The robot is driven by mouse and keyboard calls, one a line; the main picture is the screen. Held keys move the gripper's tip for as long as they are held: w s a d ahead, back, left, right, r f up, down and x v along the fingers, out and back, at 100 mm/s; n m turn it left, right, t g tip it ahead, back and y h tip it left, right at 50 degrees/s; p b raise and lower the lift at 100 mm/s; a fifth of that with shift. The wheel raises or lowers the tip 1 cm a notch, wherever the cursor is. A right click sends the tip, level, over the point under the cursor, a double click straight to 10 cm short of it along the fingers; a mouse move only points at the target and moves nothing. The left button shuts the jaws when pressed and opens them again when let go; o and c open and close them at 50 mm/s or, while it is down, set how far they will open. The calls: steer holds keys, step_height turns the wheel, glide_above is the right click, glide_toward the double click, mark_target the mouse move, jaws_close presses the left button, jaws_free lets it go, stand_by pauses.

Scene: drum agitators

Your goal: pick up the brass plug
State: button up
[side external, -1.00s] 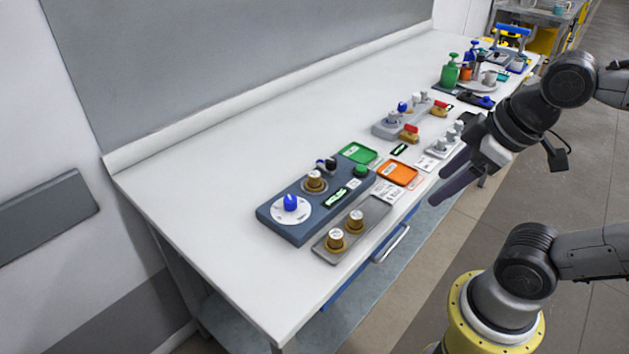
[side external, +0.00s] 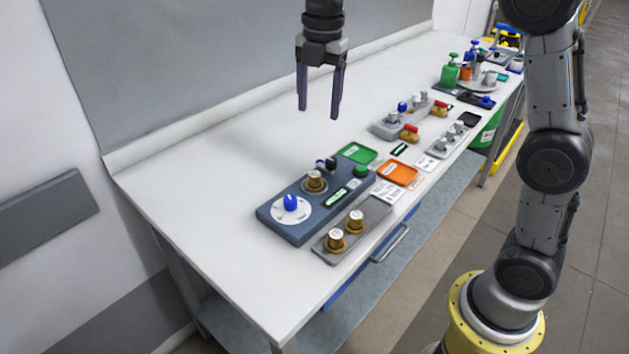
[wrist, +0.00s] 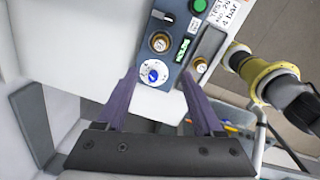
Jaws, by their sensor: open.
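Brass plugs with white tops show in the side view. Two more, a nearer plug (side external: 336,240) and a farther plug (side external: 355,221), stand upright on a grey tray (side external: 327,256) beside the box. My gripper (side external: 319,112) is open and empty, pointing down high above the table behind the box. The other tray plug is hidden there.
The box carries a blue knob (side external: 290,203) and a green button (side external: 361,171). A green tray (side external: 357,153) and an orange tray (side external: 398,173) lie nearby. The table's left part is clear.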

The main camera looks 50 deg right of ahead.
glide_above(315, 174)
steer(key=shift+g, duration=0.3)
step_height(315, 174, down, 10)
steer(key=shift+f, duration=3.2)
jaws_close()
